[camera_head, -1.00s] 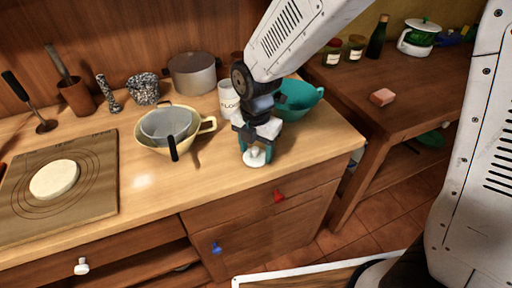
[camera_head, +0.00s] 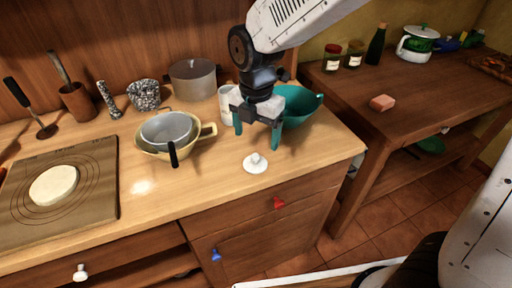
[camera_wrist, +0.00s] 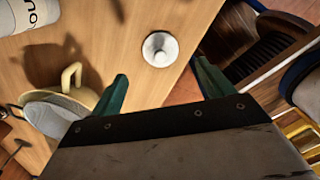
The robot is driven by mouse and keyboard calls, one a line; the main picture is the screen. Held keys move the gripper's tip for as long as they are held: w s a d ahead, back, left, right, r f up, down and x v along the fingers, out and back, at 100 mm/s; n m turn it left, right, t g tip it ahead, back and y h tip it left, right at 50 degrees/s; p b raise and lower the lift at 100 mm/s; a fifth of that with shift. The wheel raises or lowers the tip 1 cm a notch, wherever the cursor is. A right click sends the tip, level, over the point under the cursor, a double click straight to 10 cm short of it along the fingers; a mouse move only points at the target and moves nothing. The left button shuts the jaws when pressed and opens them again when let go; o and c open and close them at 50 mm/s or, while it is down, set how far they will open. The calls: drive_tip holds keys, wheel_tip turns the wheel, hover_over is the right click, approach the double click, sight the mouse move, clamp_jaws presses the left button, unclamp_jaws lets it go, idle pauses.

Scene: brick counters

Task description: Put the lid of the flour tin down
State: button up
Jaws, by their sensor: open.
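The white lid (camera_head: 256,163) with a round knob lies flat on the wooden counter, near its front edge. It also shows in the wrist view (camera_wrist: 160,48), beyond and between my fingertips. My gripper (camera_head: 258,140) is open and empty above the counter, just behind and above the lid, its teal fingers apart and clear of it. The white flour tin (camera_head: 227,103) stands behind my gripper, partly hidden by it; it also shows at the top left of the wrist view (camera_wrist: 36,12).
A teal bowl (camera_head: 300,106) stands right behind my gripper. A cream bowl (camera_head: 203,139) holding a grey sieve (camera_head: 167,130) is to the left. A grey pot (camera_head: 193,79) is at the back. Bare counter surrounds the lid.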

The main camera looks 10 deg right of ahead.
sight(256, 155)
drive_tip(key=s+d+r+m, duration=0.7)
drive_tip(key=d+r+m, duration=0.3)
drive_tip(key=d+m, duration=0.2)
drive_tip(key=s+d+m+t, duration=0.1)
drive_tip(key=s+d+m, duration=0.7)
drive_tip(key=s+m, duration=0.4)
drive_tip(key=m, duration=0.4)
drive_tip(key=shift+s+d+r, duration=0.3)
drive_tip(key=shift+s+r, duration=0.05)
